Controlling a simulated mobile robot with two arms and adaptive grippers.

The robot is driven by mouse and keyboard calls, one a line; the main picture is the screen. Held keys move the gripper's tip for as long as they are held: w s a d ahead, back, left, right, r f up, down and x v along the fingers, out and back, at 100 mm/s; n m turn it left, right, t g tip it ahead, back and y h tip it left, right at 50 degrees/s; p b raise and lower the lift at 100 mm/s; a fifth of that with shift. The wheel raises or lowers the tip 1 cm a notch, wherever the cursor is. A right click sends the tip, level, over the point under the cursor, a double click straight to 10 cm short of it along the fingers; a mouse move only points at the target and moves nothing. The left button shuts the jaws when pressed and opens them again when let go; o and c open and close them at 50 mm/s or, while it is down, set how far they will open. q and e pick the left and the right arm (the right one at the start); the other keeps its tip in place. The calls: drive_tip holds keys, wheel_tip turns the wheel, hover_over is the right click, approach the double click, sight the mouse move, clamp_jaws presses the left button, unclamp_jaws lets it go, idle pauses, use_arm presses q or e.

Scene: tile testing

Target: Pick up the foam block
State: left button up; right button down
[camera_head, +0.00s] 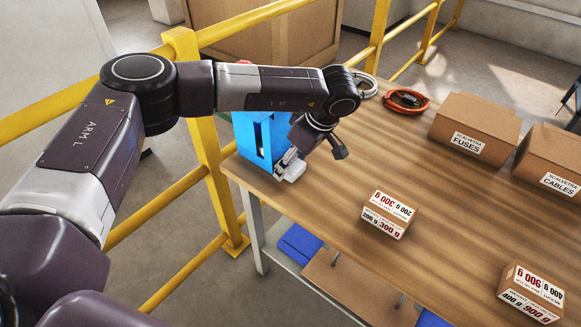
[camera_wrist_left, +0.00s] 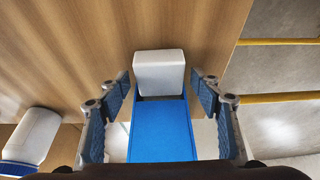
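A white block (camera_head: 293,172), which looks like the foam block, is at the near left corner of the wooden table, in front of a blue upright piece (camera_head: 248,140). In the left wrist view the white block (camera_wrist_left: 158,72) lies ahead, between the fingertips of my left gripper (camera_wrist_left: 160,88), with gaps on both sides. A flat blue surface (camera_wrist_left: 160,132) lies below it in that picture, also between the fingers. My left gripper (camera_head: 290,160) points down at the block and is open. My right gripper is not in view.
Small weight-labelled boxes (camera_head: 389,214) (camera_head: 531,294) stand on the table (camera_head: 330,215). Cartons of fuses (camera_head: 475,130) and cables (camera_head: 551,163), an orange cable coil (camera_head: 406,101) and a white coil (camera_head: 366,86) are farther back. A white jar (camera_wrist_left: 32,138) is lower left in the wrist view. Yellow railing (camera_head: 200,130) borders the table.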

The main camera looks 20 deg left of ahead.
use_arm(q)
drive_tip(key=c, duration=0.6)
